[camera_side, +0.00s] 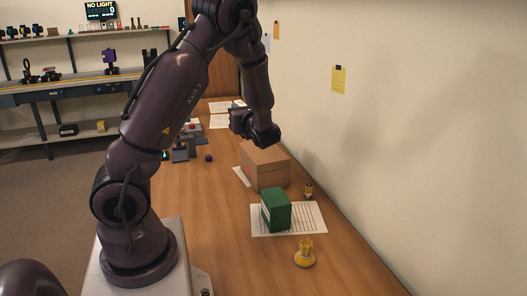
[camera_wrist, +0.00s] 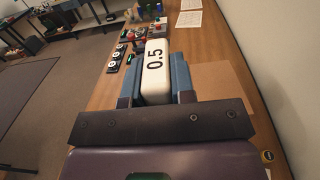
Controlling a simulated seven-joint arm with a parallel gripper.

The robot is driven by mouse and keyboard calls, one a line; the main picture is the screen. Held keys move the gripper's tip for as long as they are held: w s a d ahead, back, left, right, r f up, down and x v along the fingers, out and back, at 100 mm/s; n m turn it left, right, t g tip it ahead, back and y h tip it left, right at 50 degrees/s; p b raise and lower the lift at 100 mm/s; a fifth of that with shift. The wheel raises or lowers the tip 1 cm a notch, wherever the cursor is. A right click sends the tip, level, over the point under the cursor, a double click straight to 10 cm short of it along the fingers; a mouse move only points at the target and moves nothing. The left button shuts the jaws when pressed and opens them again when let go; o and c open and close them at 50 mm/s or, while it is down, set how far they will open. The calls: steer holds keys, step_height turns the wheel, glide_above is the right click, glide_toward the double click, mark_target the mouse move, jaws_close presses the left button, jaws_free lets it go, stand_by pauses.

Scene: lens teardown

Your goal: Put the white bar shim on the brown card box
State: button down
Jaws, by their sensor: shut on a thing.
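The white bar shim (camera_wrist: 156,85), marked 0.5, is held between the two blue fingers of my gripper (camera_wrist: 155,76) in the wrist view. In the side view my gripper (camera_side: 257,134) is just above the brown card box (camera_side: 268,172) in the picture, and the shim cannot be made out there. The box is closed, with a flat top. In the wrist view the box (camera_wrist: 222,82) lies to the right of the fingers, partly hidden by my gripper. I see no contact between shim and box.
A green box (camera_side: 276,210) stands on a lined sheet (camera_side: 306,217) in front of the card box. A small dark and tan piece (camera_side: 308,190) and a yellow piece (camera_side: 304,256) stand nearby. The wall (camera_side: 420,140) runs close along the right.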

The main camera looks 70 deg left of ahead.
steer(key=shift+w+r+m+t, duration=0.15)
steer(key=shift+w+m+t, duration=0.15)
steer(key=shift+w+t, duration=0.15)
steer(key=w+a+f, duration=0.4)
steer(key=w+a, duration=0.2)
steer(key=a, duration=0.1)
glide_above(267, 155)
step_height(267, 155, down, 5)
steer(key=shift+a+f, duration=0.2)
steer(key=shift+f, duration=1.7)
steer(key=shift+f, duration=0.1)
steer(key=c, duration=1)
jaws_free()
